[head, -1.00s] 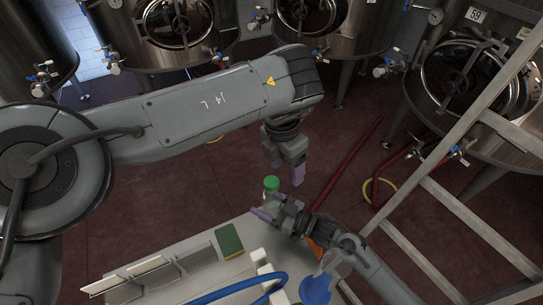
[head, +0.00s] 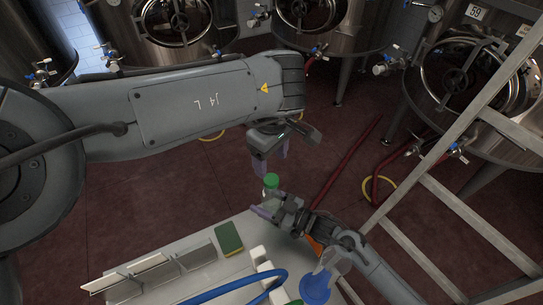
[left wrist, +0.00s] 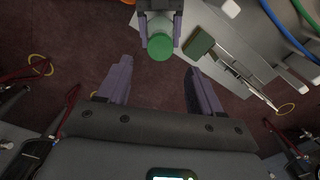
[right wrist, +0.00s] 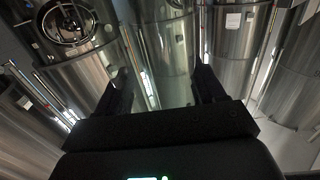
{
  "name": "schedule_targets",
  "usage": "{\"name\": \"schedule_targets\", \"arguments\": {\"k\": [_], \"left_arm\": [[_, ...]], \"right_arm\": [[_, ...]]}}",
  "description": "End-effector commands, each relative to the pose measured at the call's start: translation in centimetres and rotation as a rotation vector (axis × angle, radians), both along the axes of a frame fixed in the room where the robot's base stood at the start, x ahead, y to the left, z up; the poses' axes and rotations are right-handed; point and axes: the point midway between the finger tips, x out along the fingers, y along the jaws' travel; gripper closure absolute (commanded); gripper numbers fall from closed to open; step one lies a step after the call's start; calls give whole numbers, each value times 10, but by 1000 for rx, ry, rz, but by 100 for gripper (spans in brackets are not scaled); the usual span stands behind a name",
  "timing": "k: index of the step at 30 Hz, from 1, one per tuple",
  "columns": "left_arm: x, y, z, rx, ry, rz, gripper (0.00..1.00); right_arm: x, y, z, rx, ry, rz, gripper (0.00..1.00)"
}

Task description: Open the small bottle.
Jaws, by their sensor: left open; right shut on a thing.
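The small bottle shows its green cap (head: 271,180) just past the front end of the bench in the head view. My right gripper (head: 267,207) is shut on the bottle below the cap and holds it upright; its fingers (right wrist: 163,78) also show in the right wrist view. My left gripper (head: 271,169) is open, pointing down just above the cap. In the left wrist view, the green cap (left wrist: 160,46) lies ahead of the open, empty fingers (left wrist: 158,70), roughly centred between them and apart from both. The bottle's body is mostly hidden by the right gripper.
A pale bench (head: 205,266) holds a green-and-yellow sponge (head: 229,239), upright plates (head: 150,272), a blue hose (head: 240,285) and a blue round item (head: 316,288). A metal ladder (head: 462,210) stands at the right. Steel tanks (head: 340,65) stand behind over open floor.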

Motion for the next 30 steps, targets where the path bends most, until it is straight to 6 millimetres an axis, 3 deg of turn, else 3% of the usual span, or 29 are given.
{"name": "schedule_targets", "arguments": {"k": [15,28,30], "left_arm": [[-1,0,-62,-2,3,2,34],[0,0,-70,-2,1,3,34],[0,0,-70,-2,1,3,42]], "right_arm": [[0,0,0,0,0,0,100],[0,0,0,0,0,0,100],[0,0,0,0,0,0,100]]}}
